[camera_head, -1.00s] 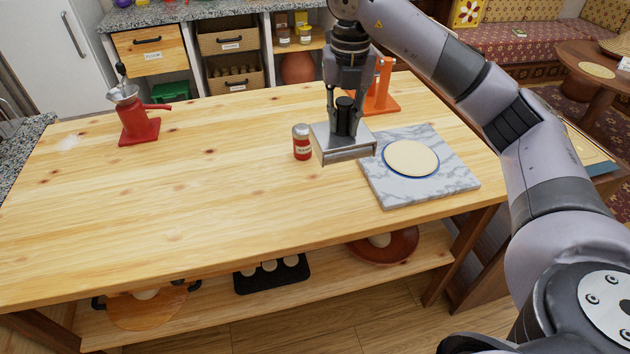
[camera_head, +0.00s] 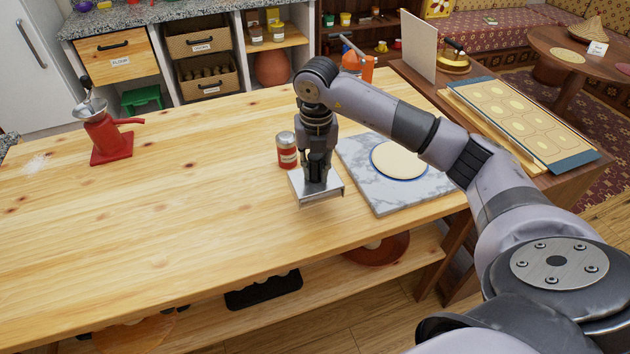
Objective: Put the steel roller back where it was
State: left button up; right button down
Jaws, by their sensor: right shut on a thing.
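My right gripper (camera_head: 318,160) is shut on the dark upright handle of a flat steel tool (camera_head: 322,196). The tool has a pale, plate-like body with a folded front edge; no round roller surface shows on it. It is over the wooden table (camera_head: 190,220), in front of the red jar (camera_head: 287,150) and just left of the marble slab (camera_head: 375,196). I cannot tell whether its underside touches the table. The fingers partly hide the handle. My left gripper is out of view.
A pale dough round (camera_head: 399,161) lies on the slab. A red grinder (camera_head: 107,140) stands at the far left, and an orange device (camera_head: 358,66) stands partly behind my arm. A tray of rounds (camera_head: 520,120) is on the right.

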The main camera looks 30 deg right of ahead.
aim_at(315, 182)
jog(key=shift+f, duration=0.55)
notch_tip(315, 182, down, 3)
jog(key=shift+f+p, duration=0.2)
jog(key=shift+p, duration=0.3)
jog(key=shift+f, duration=0.3)
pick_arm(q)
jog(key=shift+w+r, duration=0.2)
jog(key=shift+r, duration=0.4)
pick_arm(e)
jog(key=shift+s+f+b, duration=0.1)
jog(key=shift+f+b, duration=0.3)
jog(key=shift+f, duration=0.05)
jog(key=shift+s+a+f, duration=0.1)
jog(key=shift+s+f, duration=0.15)
jog(key=c, duration=1.8)
grip_release()
jog(key=shift+f, duration=0.1)
jog(key=shift+c, duration=0.2)
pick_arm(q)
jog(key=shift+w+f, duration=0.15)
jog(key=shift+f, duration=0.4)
pick_arm(e)
jog(key=o, duration=0.4)
jog(key=shift+w, duration=0.1)
